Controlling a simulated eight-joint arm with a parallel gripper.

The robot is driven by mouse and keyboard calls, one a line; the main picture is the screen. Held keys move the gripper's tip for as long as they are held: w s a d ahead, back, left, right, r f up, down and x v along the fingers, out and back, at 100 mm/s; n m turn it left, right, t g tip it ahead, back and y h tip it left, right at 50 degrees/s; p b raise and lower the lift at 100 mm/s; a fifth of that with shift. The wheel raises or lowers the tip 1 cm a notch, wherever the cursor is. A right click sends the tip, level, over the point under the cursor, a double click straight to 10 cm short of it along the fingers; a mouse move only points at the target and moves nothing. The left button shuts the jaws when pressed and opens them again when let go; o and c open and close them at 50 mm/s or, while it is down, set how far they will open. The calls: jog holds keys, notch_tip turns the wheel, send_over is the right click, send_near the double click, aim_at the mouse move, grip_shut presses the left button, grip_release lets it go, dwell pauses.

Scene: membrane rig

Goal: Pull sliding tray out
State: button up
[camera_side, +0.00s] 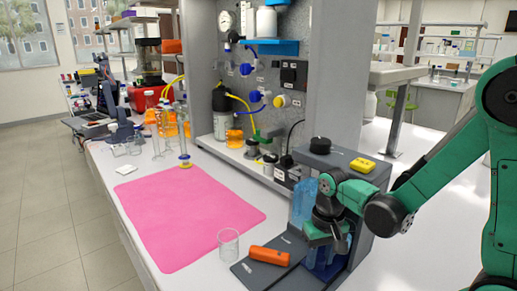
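A dark grey flat plate (254,276), which looks like the sliding tray, lies low at the front of a grey box-shaped device (365,215). An orange block (269,255) rests on or just above the plate. My gripper (322,241) is at the front of the device, to the right of the orange block, by blue translucent parts (303,205). Its fingers are small and partly hidden against the device, so I cannot tell whether they are open or touching anything. My wrist hides part of the device's front.
A clear glass beaker (229,243) stands left of the plate, close to it. A pink mat (188,214) covers the bench further left and is bare. A black knob (320,145) and a yellow object (362,165) are on top of the device. A panel with tubing stands behind.

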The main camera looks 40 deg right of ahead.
grip_shut()
dwell(1.1)
